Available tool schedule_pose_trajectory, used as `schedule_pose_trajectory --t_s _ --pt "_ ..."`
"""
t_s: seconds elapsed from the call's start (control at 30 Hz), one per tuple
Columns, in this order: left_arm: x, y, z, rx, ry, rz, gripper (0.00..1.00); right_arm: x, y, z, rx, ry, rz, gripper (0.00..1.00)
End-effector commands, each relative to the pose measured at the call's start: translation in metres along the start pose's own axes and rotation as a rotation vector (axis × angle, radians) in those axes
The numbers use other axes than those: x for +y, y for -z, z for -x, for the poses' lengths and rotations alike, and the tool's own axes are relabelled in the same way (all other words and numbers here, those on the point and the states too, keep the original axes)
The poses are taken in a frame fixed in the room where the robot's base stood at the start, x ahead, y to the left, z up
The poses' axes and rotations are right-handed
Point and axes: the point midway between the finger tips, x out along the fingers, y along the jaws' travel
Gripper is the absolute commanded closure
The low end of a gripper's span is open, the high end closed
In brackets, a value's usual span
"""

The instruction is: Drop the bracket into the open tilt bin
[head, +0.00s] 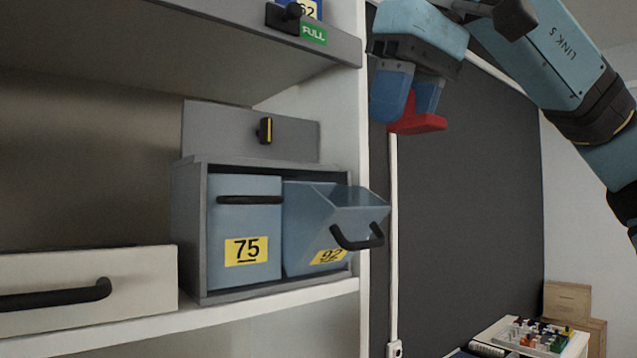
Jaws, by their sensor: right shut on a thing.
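A red bracket (418,123) is held between the blue fingers of my right gripper (408,98), which comes in from the upper right and is shut on it. Part of the bracket is hidden by the fingers. The open tilt bin (312,228), blue with a black handle and a partly visible yellow label, is tilted forward in a grey housing on the shelf. The bracket is above and to the right of the bin's mouth in the picture, apart from it. My left gripper is not in view.
A closed blue bin labelled 75 (245,220) stands left of the open one. A white drawer front (90,288) with a black handle is further left. The shelf upright (377,150) stands near the gripper. A white table (577,345) with small items is low at right.

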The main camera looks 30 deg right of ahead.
Motion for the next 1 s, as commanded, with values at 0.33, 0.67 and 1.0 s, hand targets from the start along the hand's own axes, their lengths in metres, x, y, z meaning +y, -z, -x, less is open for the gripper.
schedule_pose_trajectory --t_s 0.33,0.67,1.0 --pt "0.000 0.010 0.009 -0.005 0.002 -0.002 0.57 -0.001 0.086 -0.031 -0.003 -0.002 -0.001 0.85" --pt "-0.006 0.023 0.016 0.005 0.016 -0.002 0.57 -0.001 0.130 -0.053 0.000 0.000 0.001 0.85" --pt "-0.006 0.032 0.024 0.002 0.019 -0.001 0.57 0.000 0.130 -0.086 0.001 -0.002 0.001 0.85"
